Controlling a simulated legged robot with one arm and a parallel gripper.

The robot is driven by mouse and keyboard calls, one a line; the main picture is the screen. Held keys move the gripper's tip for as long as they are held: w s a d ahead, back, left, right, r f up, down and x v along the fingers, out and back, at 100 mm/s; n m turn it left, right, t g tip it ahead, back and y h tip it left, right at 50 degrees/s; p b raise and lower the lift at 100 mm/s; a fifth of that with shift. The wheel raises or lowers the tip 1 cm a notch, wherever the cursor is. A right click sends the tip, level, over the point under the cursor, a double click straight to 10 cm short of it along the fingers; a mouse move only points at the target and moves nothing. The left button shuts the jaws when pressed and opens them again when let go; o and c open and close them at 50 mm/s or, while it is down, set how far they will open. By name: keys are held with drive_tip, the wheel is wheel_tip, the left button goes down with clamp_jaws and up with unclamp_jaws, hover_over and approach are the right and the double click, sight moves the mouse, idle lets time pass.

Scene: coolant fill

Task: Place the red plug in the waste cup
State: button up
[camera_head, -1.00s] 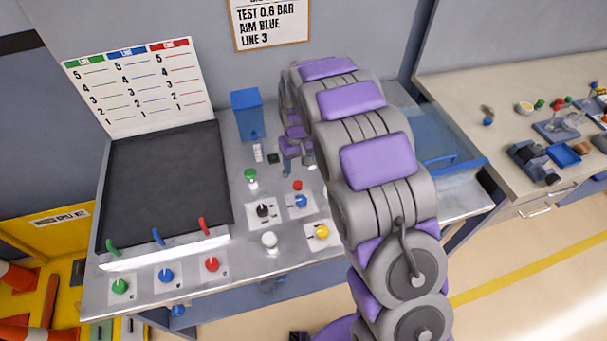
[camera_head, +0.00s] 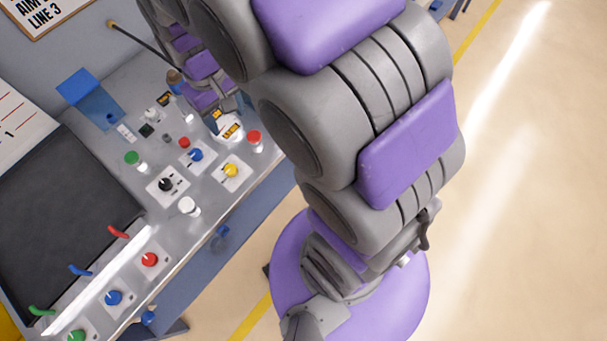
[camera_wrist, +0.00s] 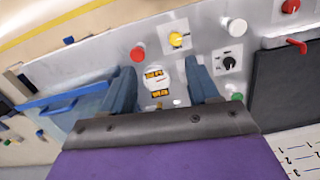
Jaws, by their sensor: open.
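A red-topped piece with a pale base (camera_head: 254,137), which looks like the red plug, stands near the bench's front edge in the head view. In the head view my gripper (camera_head: 221,115) is small and partly hidden by my arm.
A yellow knob (camera_head: 230,170), a blue knob (camera_head: 196,154), a black knob (camera_head: 166,184) and a white knob (camera_head: 187,205) stand close by. A green-topped piece (camera_head: 132,158) is to the left. A blue tray (camera_wrist: 75,105) lies left in the wrist view.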

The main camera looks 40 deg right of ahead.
drive_tip(key=s+d+r+m, duration=0.1)
drive_tip(key=s+d+r, duration=0.1)
drive_tip(key=s, duration=0.8)
drive_tip(key=shift+s+d+r, duration=0.15)
drive_tip(key=shift+d+r, duration=0.2)
drive_tip(key=shift+m+g, duration=0.5)
drive_tip(key=shift+m, duration=0.1)
drive_tip(key=s, duration=0.3)
drive_tip(key=s+d, duration=0.1)
drive_tip(key=s, duration=0.7)
drive_tip(key=shift+s+d, duration=0.2)
drive_tip(key=shift+d, duration=0.05)
drive_tip(key=shift+o, duration=0.6)
drive_tip(key=shift+s, duration=0.3)
